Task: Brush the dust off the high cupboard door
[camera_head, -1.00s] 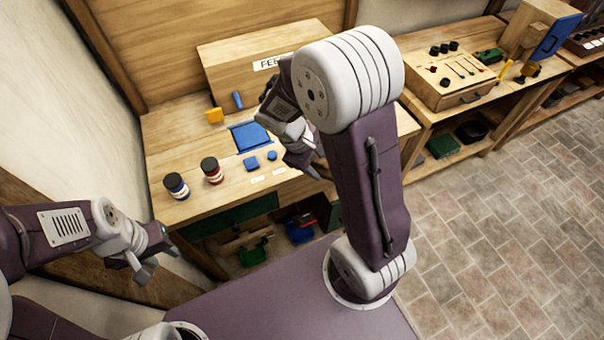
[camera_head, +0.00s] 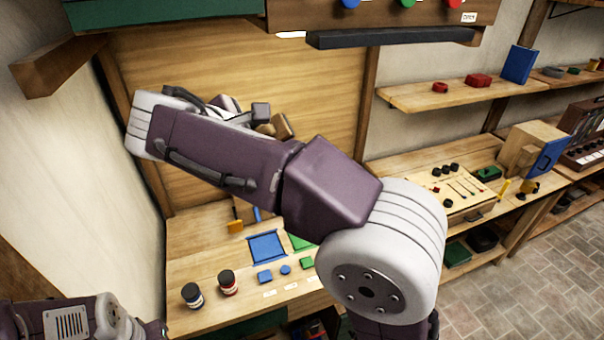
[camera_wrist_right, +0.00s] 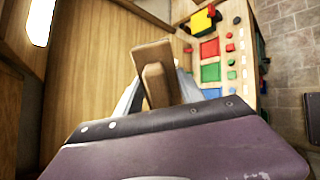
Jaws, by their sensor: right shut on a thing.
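The lower part of a high cupboard (camera_head: 275,16) shows at the top edge of the head view, with blue, green and red round knobs; the rest is cut off. No dust can be made out on it. My right gripper (camera_head: 261,116) is raised in front of the wooden back wall, below the cupboard and apart from it. It is shut on a wooden piece (camera_head: 281,126), apparently the brush; its wooden handle (camera_wrist_right: 154,78) shows in the right wrist view, bristles not distinguishable. My left gripper (camera_head: 154,330) is low at the bottom left, largely cut off.
A dark bar (camera_head: 400,37) juts out under the cupboard. A green-edged unit (camera_head: 165,14) hangs at upper left. Below, the workbench (camera_head: 205,252) carries two jars (camera_head: 227,283), blue and green pieces and a yellow item (camera_head: 236,226). A wall shelf (camera_head: 445,95) is at right.

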